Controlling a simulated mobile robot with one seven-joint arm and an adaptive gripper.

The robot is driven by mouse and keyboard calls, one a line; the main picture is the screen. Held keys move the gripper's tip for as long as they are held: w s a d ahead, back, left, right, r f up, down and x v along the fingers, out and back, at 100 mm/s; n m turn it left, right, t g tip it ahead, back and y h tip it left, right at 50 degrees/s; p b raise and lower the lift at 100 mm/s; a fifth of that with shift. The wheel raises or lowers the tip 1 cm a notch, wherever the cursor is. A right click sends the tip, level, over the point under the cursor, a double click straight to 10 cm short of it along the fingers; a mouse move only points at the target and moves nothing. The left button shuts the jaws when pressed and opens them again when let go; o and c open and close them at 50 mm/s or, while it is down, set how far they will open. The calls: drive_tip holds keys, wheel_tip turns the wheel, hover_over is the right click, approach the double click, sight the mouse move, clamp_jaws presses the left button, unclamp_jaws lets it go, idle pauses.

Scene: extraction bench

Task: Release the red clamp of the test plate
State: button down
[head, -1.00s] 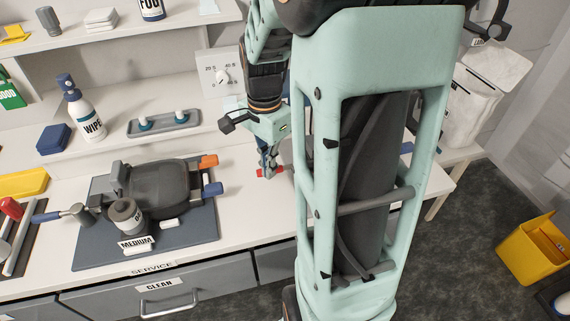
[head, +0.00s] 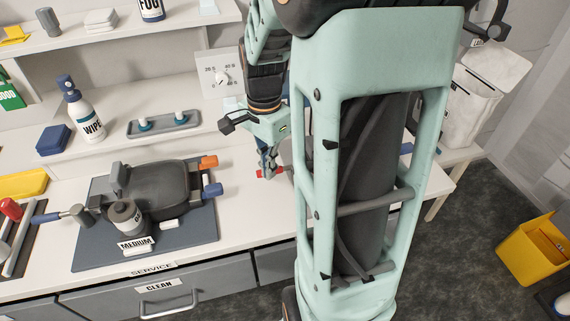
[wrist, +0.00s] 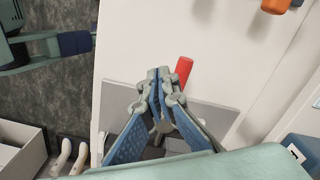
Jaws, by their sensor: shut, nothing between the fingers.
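The red clamp handle (wrist: 184,70) points up and to the right in the wrist view, just beside my fingertips. In the head view a small red end (head: 260,173) shows at the left of my gripper (head: 268,172). My gripper (wrist: 158,76) is shut and empty, its blue-padded fingers together close to the handle. I cannot tell whether they touch it. A grey plate (wrist: 215,118) lies below the fingers. The rest of the clamp is hidden behind my fingers, and my arm covers much of that station in the head view.
Left on the bench is a dark mat (head: 95,258) with a dark device (head: 160,188) that has orange (head: 209,162) and blue (head: 212,190) handles. Bare bench (head: 245,222) lies between the mat and my arm.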

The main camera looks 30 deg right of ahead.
drive_tip(key=shift+f+b, duration=1.45)
drive_tip(key=shift+f, duration=0.5)
